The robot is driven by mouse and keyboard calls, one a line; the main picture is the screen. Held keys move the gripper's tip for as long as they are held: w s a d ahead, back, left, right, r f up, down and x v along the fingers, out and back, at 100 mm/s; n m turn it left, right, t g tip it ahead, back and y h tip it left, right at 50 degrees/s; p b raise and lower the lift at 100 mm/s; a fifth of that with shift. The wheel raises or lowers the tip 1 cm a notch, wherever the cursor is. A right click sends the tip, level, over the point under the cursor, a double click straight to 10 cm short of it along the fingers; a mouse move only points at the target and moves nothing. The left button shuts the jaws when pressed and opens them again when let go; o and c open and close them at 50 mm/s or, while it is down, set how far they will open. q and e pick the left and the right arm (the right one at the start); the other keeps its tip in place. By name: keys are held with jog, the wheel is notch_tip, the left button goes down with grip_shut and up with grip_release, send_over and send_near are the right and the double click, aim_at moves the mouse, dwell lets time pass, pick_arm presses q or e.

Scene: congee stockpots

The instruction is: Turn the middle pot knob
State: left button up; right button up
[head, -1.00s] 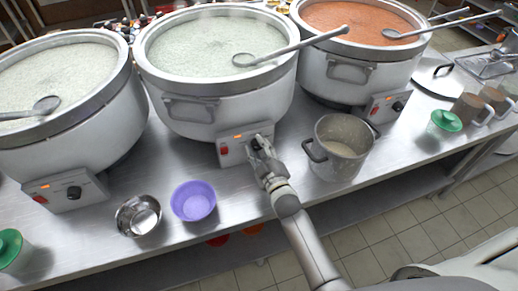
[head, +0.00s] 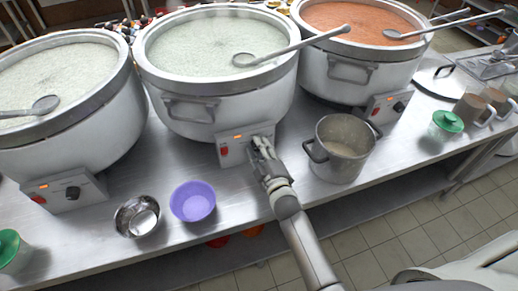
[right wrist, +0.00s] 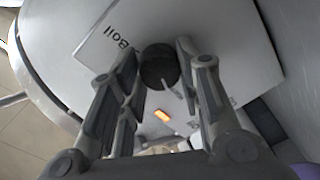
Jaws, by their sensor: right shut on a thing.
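The middle pot (head: 215,108) is a large white stockpot of pale congee with a ladle (head: 270,57) across its rim. Its control box (head: 231,150) has a red switch and a lit orange lamp. My right gripper (head: 259,143) is at the right part of this box and hides the knob in the head view. In the right wrist view the round black knob (right wrist: 158,68) sits between the two fingers of the gripper (right wrist: 157,56), which is shut on it. The word "Boil" shows on the panel beside it. My left gripper is not in view.
A grey saucepan (head: 340,165) stands close right of my right gripper. A purple bowl (head: 193,208) and a steel bowl (head: 125,222) are to the left. White pots flank the middle one, the left with pale congee (head: 60,75), the right with orange soup (head: 350,20).

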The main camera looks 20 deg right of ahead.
jog(key=o, duration=1)
jog(key=s, duration=1.2)
jog(key=shift+d+r, duration=0.25)
jog(key=shift+d, duration=0.05)
